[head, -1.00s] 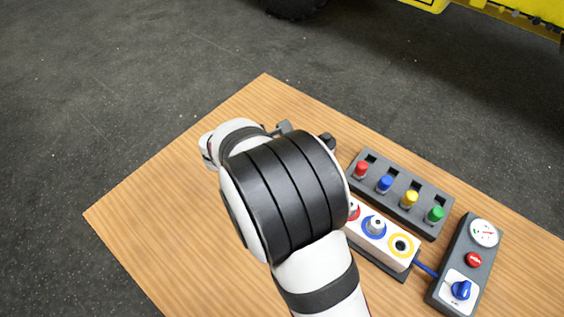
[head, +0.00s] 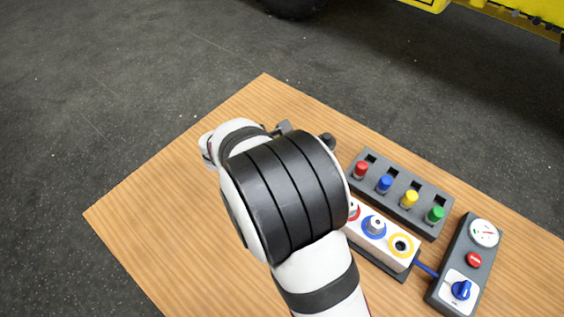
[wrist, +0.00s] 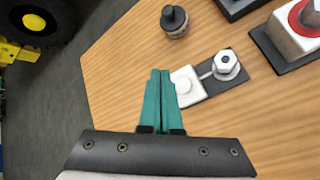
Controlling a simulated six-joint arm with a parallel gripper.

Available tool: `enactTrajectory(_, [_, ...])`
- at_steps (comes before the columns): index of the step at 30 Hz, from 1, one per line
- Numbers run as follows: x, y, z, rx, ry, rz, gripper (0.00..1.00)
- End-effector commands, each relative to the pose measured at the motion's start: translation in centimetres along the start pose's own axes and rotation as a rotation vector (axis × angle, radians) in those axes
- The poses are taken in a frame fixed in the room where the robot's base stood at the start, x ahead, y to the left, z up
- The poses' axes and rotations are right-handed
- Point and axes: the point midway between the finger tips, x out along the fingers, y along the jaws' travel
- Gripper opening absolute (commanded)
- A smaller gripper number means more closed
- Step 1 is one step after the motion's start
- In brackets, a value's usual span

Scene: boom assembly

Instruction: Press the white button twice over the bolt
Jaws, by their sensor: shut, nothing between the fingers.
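In the wrist view, my gripper (wrist: 160,73) has its two teal fingers together, with nothing between them. The white button (wrist: 185,82) is a white block with a round top, just right of the fingertips. I cannot tell whether the fingers touch it. The bolt (wrist: 227,62) is a silver hex piece on a dark plate (wrist: 238,73), up and right of the button. A pale strip runs between the two. In the head view, my arm hides the fingers, the button and the bolt.
A black knobbed piece (wrist: 174,20) stands beyond the fingers. A rack with coloured pegs (head: 403,218), a white socket block (head: 386,240) and a gauge box (head: 473,246) stand right of my arm. The wooden table (head: 170,190) is clear on the left.

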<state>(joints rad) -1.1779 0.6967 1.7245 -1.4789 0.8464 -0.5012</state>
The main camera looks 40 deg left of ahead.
Motion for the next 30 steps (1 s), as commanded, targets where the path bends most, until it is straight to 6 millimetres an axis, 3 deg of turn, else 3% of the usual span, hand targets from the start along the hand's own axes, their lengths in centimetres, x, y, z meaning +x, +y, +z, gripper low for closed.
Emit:
enactTrajectory(15, [0.0,0.0,0.0,0.000,0.000,0.000,0.00])
enactTrajectory(22, [-2.4,1.8,1.8,0.003,0.000,0.002,0.00])
enactTrajectory(30, [-2.7,1.9,2.0,0.000,0.000,0.000,0.00])
